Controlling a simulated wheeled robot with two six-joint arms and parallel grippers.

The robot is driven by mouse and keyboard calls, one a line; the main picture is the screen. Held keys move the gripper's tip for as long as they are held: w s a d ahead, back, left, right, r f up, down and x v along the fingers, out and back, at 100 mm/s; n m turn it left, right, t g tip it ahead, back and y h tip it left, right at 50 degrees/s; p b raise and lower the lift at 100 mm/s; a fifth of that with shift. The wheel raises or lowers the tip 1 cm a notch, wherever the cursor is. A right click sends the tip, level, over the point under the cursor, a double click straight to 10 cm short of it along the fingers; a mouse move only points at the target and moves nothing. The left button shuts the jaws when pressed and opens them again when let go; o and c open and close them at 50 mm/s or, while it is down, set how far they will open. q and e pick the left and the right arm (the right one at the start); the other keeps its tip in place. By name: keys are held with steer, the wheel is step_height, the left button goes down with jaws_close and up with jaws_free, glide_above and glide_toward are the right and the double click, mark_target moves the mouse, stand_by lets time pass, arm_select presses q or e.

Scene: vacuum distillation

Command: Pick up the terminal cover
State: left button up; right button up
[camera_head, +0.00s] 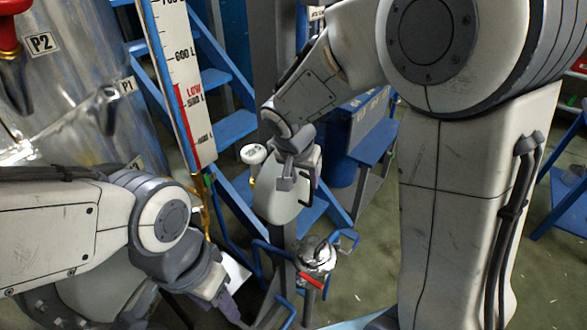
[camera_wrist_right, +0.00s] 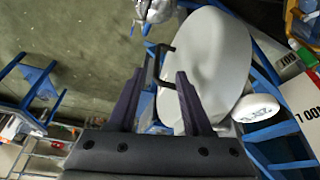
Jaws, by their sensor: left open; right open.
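The likely terminal cover is a pale grey rounded plate (camera_head: 278,203) in the middle of the head view. It fills the upper middle of the right wrist view (camera_wrist_right: 215,65), where a dark bracket-shaped handle (camera_wrist_right: 157,66) shows at its left edge. My right gripper (camera_head: 300,172) is beside the plate's upper part in the head view. In the right wrist view its open fingers (camera_wrist_right: 159,78) have the handle between or just beyond their tips; contact cannot be told. My left gripper (camera_head: 205,306) is low at left, apart from the cover, partly cut off by the bottom edge.
A white round gauge (camera_head: 254,154) sits beside the plate. A metal fitting with a red handle (camera_head: 313,281) and blue handwheel bars are below. A level scale (camera_head: 180,80), a steel tank (camera_head: 70,90) and blue steps (camera_head: 236,126) stand left and behind.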

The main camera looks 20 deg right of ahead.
step_height(320, 180, down, 4)
steer(key=w+d+m, duration=0.1)
steer(key=w+d, duration=0.2)
glide_above(311, 206)
steer(key=f, duration=0.5)
steer(key=shift+w+d+f+p, duration=0.1)
steer(key=shift+w+f+p, duration=0.2)
steer(key=shift+p, duration=0.1)
steer(key=shift+r, duration=0.1)
jaws_close()
stand_by(0.8)
